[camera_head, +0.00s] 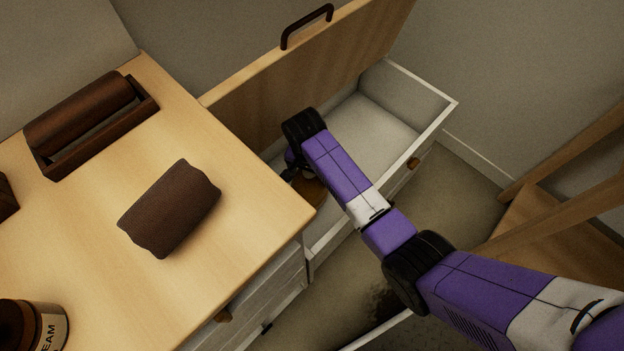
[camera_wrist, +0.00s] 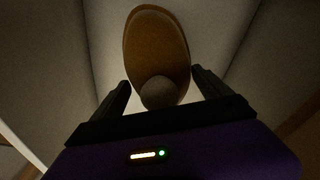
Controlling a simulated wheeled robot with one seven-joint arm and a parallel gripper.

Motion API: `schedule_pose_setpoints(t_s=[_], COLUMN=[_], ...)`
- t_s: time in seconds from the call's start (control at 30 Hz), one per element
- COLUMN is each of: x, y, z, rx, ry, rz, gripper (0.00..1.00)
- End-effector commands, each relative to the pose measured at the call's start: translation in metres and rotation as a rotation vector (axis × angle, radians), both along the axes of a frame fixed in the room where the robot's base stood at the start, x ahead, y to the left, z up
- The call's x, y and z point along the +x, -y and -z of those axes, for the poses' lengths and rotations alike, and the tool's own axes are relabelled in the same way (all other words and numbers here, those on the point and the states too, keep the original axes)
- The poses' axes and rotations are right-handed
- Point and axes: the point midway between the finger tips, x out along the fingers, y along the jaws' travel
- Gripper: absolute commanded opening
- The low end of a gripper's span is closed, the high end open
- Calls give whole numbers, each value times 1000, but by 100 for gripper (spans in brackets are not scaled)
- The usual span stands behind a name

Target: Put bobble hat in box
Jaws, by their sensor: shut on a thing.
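The bobble hat (camera_wrist: 157,45) is a brown-orange oval with a pale round bobble at its near end. My gripper (camera_wrist: 160,79) is shut on it at the bobble end, with one dark finger on each side. In the head view only a small orange-brown part of the hat (camera_head: 311,190) shows beside my arm. The box (camera_head: 432,118) is pale inside, with its wooden lid raised. My gripper and the hat are at the box's near left part, over or inside its opening. My arm hides much of the gripper, so the height above the floor of the box is unclear.
A wooden cabinet top (camera_head: 215,255) at left carries a brown cloth roll (camera_head: 172,208), a dark roller-like object (camera_head: 80,112) and a jar (camera_head: 30,325). The raised lid (camera_head: 330,65) stands behind my arm. A wooden chair (camera_head: 560,225) is at right. The box's right part looks empty.

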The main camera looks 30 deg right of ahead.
Motion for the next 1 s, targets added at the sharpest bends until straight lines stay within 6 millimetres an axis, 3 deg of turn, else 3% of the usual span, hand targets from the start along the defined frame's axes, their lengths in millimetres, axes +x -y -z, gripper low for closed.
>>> schedule_pose_setpoints(t_s=[0.27, 0.6, 0.63, 0.7, 1.0], x=[0, 0, 0, 0, 0], y=[0, 0, 0, 0, 0], z=[35, 37, 37, 37, 32], rx=[-1, 0, 0, 0, 0], ry=[-2, 0, 0, 0, 0], rz=[-2, -2, -2, -2, -2], gripper=[24, 24, 90, 100, 100])
